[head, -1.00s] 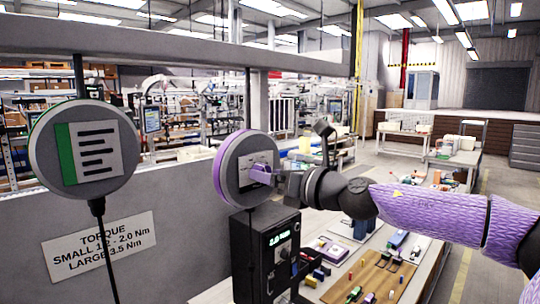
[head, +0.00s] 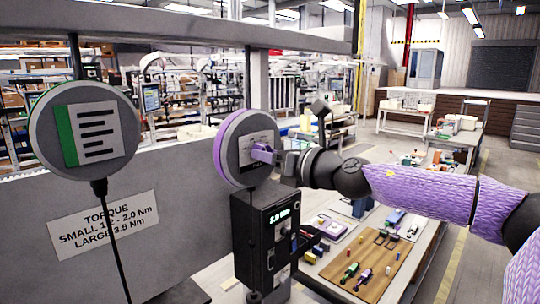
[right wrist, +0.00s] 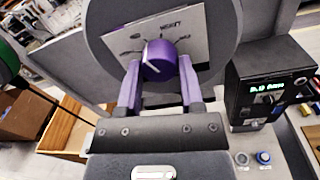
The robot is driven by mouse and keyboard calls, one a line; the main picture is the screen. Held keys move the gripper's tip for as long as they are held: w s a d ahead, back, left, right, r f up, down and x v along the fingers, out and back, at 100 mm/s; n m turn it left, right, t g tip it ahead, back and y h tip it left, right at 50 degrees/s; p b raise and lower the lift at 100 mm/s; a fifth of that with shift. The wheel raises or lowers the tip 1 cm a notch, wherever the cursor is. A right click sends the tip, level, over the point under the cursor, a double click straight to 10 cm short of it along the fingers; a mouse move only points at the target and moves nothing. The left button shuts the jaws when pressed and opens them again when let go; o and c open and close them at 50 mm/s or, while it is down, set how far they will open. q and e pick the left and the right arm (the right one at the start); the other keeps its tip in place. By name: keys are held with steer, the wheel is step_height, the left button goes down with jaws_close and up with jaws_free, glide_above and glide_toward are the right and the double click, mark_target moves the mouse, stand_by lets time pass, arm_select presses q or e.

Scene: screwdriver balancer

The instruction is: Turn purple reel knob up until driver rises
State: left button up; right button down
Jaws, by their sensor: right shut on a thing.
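The purple-rimmed reel (head: 228,150) hangs from the overhead rail in the middle of the head view. Its purple knob (head: 262,153) sticks out from a light dial plate; in the right wrist view the knob (right wrist: 158,60) shows a pale pointer line, tilted toward lower left. My right gripper (right wrist: 159,82) is shut on the knob, one purple finger on each side. In the head view my right gripper (head: 275,156) reaches the reel from the right. The driver is not clearly visible. My left gripper is not in view.
A green-rimmed reel (head: 85,138) hangs at left with a cable below. A black controller box (head: 266,240) with a lit display stands under the purple reel. A torque sign (head: 103,226) is on the grey panel. A workbench (head: 335,262) holds several tools and parts.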

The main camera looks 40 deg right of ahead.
steer(key=shift+a+m, duration=0.1)
steer(key=shift+m, duration=4.1)
steer(key=shift+r+m, duration=0.1)
steer(key=shift+m, duration=0.2)
steer(key=shift+c, duration=1.2)
jaws_free()
